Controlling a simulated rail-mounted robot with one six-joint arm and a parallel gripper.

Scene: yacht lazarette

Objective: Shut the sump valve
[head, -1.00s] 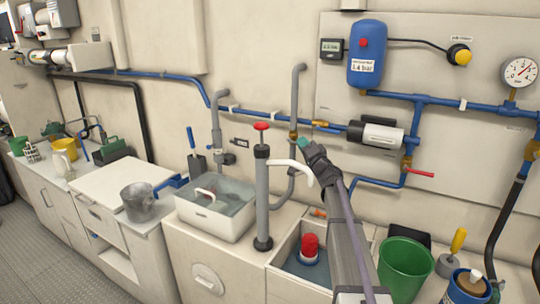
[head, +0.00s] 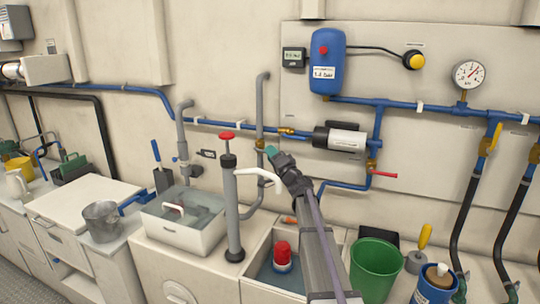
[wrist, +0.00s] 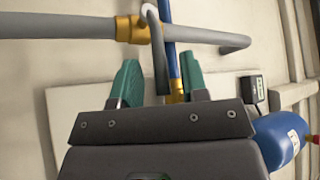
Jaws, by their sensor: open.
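A brass valve body (wrist: 131,29) sits on a grey pipe (wrist: 75,25) in the wrist view. A grey lever (wrist: 157,55) runs from it down the picture, reaching between my green fingertips. I take this as the sump valve; no label for it is readable. In the head view its brass body (head: 260,145) is on the upright grey pipe (head: 261,105), just left of my gripper (head: 271,152). My gripper is open in the wrist view (wrist: 160,82), one finger on each side of the lever, with visible gaps. I cannot tell how deep the lever lies between them.
A blue pipe (head: 228,124) crosses the wall behind. A hand pump (head: 233,205) with a white spout stands left of my arm. A red float pump (head: 282,257) sits in the open sump below. A red-handled valve (head: 383,176) and blue tank (head: 326,62) are at right.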

